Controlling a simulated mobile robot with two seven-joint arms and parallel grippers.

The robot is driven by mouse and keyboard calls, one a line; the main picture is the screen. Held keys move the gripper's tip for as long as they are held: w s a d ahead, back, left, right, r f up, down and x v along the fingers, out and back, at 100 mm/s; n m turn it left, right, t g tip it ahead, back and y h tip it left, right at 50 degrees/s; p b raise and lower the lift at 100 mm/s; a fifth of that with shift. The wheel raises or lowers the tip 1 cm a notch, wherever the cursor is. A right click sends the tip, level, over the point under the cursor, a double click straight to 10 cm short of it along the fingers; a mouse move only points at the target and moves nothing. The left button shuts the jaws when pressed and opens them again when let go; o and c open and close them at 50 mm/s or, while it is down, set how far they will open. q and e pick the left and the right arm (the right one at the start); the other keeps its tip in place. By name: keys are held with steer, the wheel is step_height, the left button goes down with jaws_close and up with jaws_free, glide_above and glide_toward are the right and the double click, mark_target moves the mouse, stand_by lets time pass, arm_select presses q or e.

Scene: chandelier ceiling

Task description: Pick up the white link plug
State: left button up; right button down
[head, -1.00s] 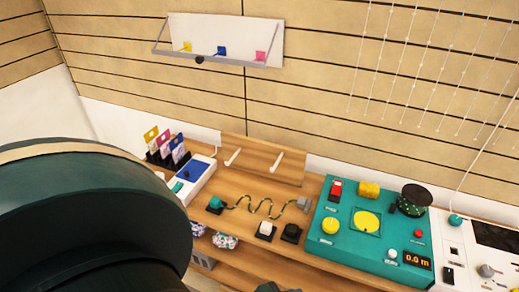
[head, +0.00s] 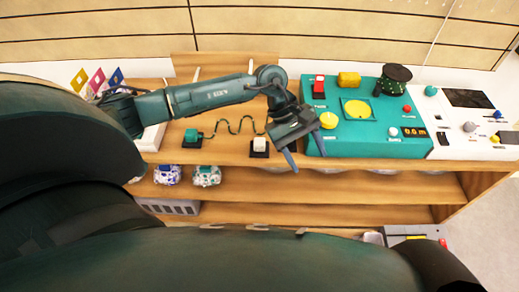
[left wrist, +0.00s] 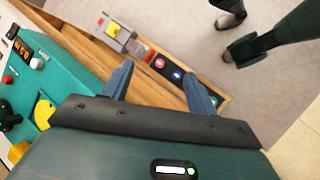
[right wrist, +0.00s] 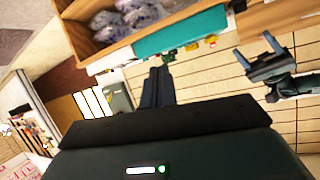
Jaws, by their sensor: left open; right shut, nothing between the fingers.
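A white block on a small black base (head: 260,144), which looks like the white link plug, stands on the wooden worktop in the head view. My left gripper (head: 306,153) is open and empty just to its right, fingers pointing down toward the worktop's front edge. In the left wrist view, the left gripper (left wrist: 158,70) has nothing between its spread fingers, and the white plug does not show. My right gripper (right wrist: 158,72) is shut and empty in the right wrist view, away from the worktop items; it does not show in the head view.
A teal block on a black base (head: 192,137) and a wavy cable (head: 234,125) lie left of the plug. A teal console (head: 375,143) stands close on the right. Shelves below hold patterned bundles (head: 206,176) and a grey crate (head: 168,207).

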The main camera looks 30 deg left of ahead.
arm_select(q)
steer(key=w+a+m+t+y+b, duration=0.15)
steer(key=a+y, duration=0.25)
steer(key=a, duration=0.4)
steer(key=w+a+m+g+y, duration=0.1)
steer(key=w+a+m+y, duration=0.15)
steer(key=a, duration=0.55)
steer(key=shift+t+y, duration=0.25)
steer(key=shift+y, duration=0.2)
steer(key=f, duration=0.6)
steer(key=shift+w+a, duration=0.1)
steer(key=shift+w, duration=0.3)
steer(key=shift+f, duration=2.95)
steer(key=shift+c, duration=0.2)
steer(key=c, duration=1)
